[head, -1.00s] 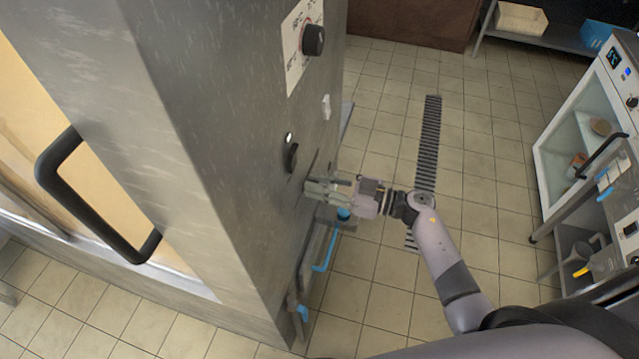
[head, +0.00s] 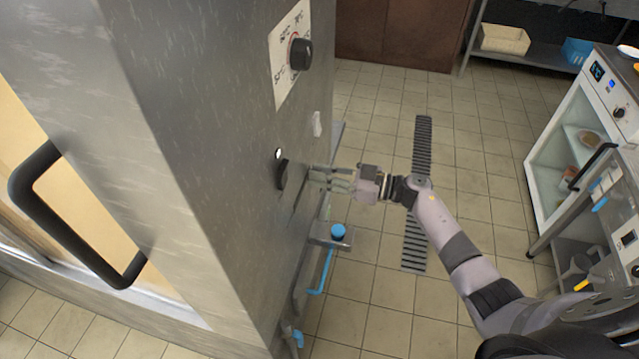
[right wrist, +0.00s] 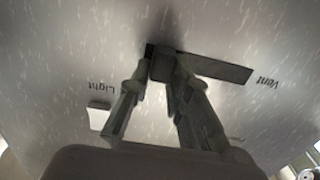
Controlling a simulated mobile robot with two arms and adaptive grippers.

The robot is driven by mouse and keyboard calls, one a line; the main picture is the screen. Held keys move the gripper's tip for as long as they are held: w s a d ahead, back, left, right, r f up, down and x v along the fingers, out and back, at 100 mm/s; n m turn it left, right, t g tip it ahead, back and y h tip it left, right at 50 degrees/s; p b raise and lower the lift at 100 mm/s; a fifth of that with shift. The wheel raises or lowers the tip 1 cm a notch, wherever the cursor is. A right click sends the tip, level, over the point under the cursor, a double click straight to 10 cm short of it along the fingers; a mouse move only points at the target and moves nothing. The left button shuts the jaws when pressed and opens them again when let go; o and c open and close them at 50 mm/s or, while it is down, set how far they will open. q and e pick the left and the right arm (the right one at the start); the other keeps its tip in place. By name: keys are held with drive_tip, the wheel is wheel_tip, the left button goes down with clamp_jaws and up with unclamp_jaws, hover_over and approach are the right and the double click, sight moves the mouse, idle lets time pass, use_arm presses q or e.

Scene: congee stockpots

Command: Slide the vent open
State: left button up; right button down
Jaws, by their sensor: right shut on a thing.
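The vent slider is a small dark knob (right wrist: 161,66) in a dark slot (right wrist: 222,68) on the steel panel, in the right wrist view. The knob sits at the slot's left end, on the side of the "Light" label; the open slot runs right toward the "Vent" label (right wrist: 268,82). My right gripper (right wrist: 160,78) has its two fingers closed on the knob. In the head view the right gripper (head: 314,179) reaches the side panel (head: 225,130) from the right, and its fingers hide the knob. My left gripper is not in view.
On the panel are a dial (head: 301,54), a white light switch (head: 317,124) and a black oval knob (head: 282,174). A blue-topped fitting (head: 338,231) stands just below my gripper. A black door handle (head: 75,215) juts out at left.

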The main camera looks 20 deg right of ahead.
drive_tip(key=shift+w+d+r, duration=0.1)
drive_tip(key=shift+w+d, duration=0.05)
drive_tip(key=shift+d, duration=0.05)
drive_tip(key=c, duration=1.5)
unclamp_jaws()
drive_tip(key=shift+w, duration=0.1)
drive_tip(key=v, duration=1.2)
